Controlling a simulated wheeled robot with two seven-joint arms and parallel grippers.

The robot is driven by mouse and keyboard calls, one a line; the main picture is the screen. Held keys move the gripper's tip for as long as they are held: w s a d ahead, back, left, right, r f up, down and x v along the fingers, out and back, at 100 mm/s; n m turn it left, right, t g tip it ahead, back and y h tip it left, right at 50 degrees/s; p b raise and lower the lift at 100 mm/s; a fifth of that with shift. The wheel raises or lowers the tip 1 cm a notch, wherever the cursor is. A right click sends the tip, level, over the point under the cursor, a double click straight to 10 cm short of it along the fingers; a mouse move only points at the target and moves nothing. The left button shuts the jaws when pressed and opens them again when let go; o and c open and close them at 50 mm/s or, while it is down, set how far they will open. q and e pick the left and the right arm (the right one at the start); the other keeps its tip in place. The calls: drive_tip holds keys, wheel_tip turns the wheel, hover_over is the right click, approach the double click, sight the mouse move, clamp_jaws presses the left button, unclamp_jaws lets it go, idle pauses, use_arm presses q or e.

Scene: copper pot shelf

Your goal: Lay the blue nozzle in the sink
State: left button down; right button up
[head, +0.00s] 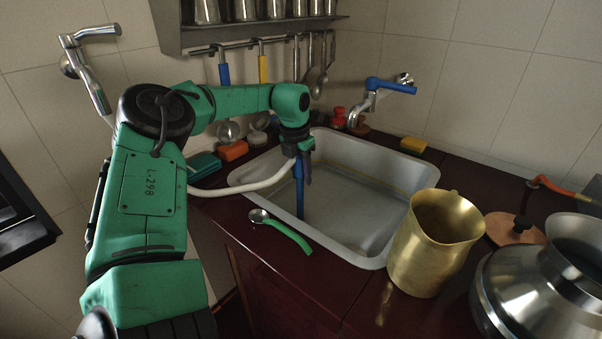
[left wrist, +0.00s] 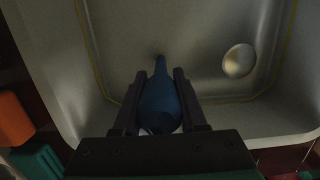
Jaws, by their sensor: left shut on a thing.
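The blue nozzle (head: 299,186) hangs upright, narrow end down, from my left gripper (head: 301,158), inside the outline of the grey sink (head: 350,205). My left gripper is shut on it. In the left wrist view the dark fingers (left wrist: 160,100) stand on either side of the nozzle (left wrist: 160,97), with the sink floor (left wrist: 185,35) beyond. I cannot tell whether the nozzle's tip touches the floor. My right gripper is not in view.
A green-handled spoon (head: 286,234) lies on the counter by the sink's near edge. A brass pitcher (head: 434,245) stands at its right. A blue-handled tap (head: 388,87) is behind. The sink floor is clear around a round drain (left wrist: 238,61).

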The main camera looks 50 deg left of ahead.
use_arm(q)
drive_tip(key=shift+d+f, duration=0.1)
drive_tip(key=shift+c, duration=2.3)
unclamp_jaws()
drive_tip(key=r, duration=0.4)
drive_tip(key=s+r, duration=0.1)
drive_tip(key=r, duration=0.7)
drive_tip(key=shift+s+r, duration=0.15)
drive_tip(key=shift+s, duration=0.25)
